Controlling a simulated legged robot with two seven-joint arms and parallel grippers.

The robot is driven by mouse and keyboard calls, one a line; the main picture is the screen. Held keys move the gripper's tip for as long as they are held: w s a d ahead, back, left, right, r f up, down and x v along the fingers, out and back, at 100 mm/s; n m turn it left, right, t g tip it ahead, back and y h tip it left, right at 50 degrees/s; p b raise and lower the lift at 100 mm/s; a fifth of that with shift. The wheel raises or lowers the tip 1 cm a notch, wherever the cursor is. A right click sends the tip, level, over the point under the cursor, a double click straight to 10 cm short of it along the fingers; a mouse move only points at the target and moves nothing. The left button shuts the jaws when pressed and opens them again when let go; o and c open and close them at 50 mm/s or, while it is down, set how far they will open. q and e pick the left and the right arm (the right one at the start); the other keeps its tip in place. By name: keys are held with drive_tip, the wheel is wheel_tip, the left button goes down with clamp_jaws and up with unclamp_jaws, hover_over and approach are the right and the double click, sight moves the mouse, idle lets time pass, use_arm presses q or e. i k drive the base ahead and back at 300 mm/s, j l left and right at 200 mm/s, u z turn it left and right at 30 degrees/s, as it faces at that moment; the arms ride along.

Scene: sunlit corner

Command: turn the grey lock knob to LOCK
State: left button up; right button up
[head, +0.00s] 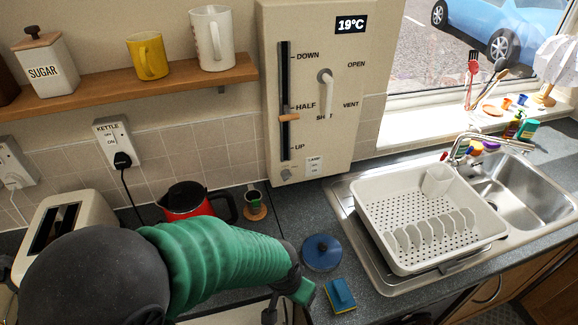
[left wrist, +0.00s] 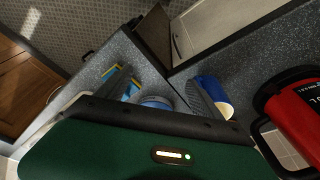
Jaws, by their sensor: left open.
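A small grey knob (head: 286,175) sits at the lower left corner of the beige wall panel (head: 365,130). Any lettering beside it is too small to read, so its setting cannot be told. My left gripper (head: 287,302) is low over the counter's front part, well below and apart from the knob. It is open, and I see nothing held in it. The left wrist view looks down at the counter, with the gripper's dark fingers (left wrist: 172,95) in front; the knob is not in that view. My right gripper is in neither view.
The panel also has an orange-handled slider (head: 288,117) and a white lever (head: 325,82). Below stand a red kettle (head: 190,202), a blue lid (head: 322,253) and a sponge (head: 340,295). A white dish rack (head: 400,255) is right.

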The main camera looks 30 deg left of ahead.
sight(285, 175)
drive_tip(key=u, duration=1.6)
drive_tip(key=i, duration=0.05)
